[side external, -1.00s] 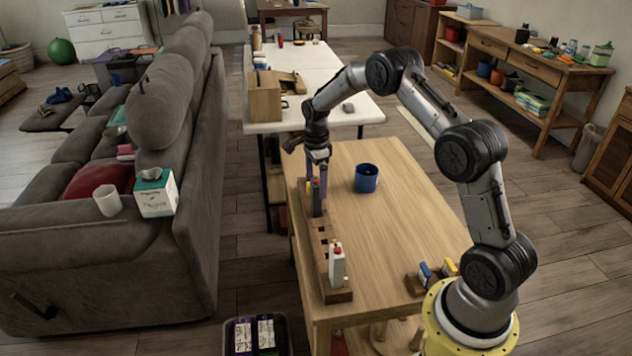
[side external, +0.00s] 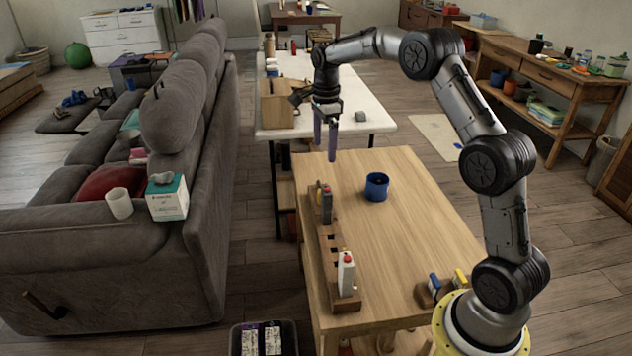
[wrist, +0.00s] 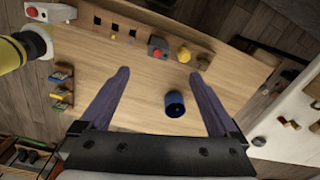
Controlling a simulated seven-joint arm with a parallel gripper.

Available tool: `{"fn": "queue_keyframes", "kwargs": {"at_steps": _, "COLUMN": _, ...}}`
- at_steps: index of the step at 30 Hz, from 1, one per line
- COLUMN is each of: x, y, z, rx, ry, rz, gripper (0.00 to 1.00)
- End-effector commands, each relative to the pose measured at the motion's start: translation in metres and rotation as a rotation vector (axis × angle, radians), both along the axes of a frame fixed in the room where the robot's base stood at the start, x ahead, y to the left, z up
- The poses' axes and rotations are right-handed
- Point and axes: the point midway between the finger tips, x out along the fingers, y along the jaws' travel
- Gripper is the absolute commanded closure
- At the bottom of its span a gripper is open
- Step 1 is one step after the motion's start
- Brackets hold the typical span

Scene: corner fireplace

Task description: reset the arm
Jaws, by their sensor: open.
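My gripper (side external: 325,137) hangs in the air above the far end of the wooden table (side external: 390,255), its fingers pointing down. In the wrist view my gripper (wrist: 165,105) has its two purple-grey fingers spread wide with nothing held between them. The blue cup (side external: 376,187) stands on the table to the right of and below the gripper; in the wrist view the blue cup (wrist: 175,103) shows between the fingers, on the table below.
A wooden rack (side external: 330,262) along the table's left edge holds a grey block with a red top (side external: 326,205) and a white one (side external: 346,275). A small holder (side external: 434,291) sits near my base. A white table (side external: 378,118) and grey couch (side external: 205,190) stand nearby. The table's middle is clear.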

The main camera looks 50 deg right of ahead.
Motion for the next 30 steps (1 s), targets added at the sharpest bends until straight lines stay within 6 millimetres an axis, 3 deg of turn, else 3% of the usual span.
{"fn": "queue_keyframes", "kwargs": {"at_steps": 2, "x": 0.004, "y": 0.013, "z": 0.036, "rx": -0.023, "ry": -0.061, "rz": 0.026, "gripper": 0.04}}
{"fn": "queue_keyframes", "kwargs": {"at_steps": 5, "x": -0.009, "y": 0.040, "z": 0.082, "rx": -0.043, "ry": -0.125, "rz": 0.067, "gripper": 0.04}}
{"fn": "queue_keyframes", "kwargs": {"at_steps": 9, "x": -0.046, "y": 0.080, "z": 0.135, "rx": -0.072, "ry": -0.206, "rz": 0.183, "gripper": 0.04}}
{"fn": "queue_keyframes", "kwargs": {"at_steps": 15, "x": -0.118, "y": 0.130, "z": 0.178, "rx": -0.133, "ry": -0.301, "rz": 0.472, "gripper": 0.04}}
{"fn": "queue_keyframes", "kwargs": {"at_steps": 18, "x": -0.159, "y": 0.149, "z": 0.186, "rx": -0.174, "ry": -0.341, "rz": 0.653, "gripper": 0.04}}
{"fn": "queue_keyframes", "kwargs": {"at_steps": 22, "x": -0.213, "y": 0.169, "z": 0.182, "rx": -0.243, "ry": -0.382, "rz": 0.918, "gripper": 0.04}}
{"fn": "queue_keyframes", "kwargs": {"at_steps": 27, "x": -0.281, "y": 0.186, "z": 0.150, "rx": -0.360, "ry": -0.401, "rz": 1.328, "gripper": 0.04}}
{"fn": "queue_keyframes", "kwargs": {"at_steps": 30, "x": -0.308, "y": 0.189, "z": 0.122, "rx": -0.425, "ry": -0.380, "rz": 1.565, "gripper": 0.04}}
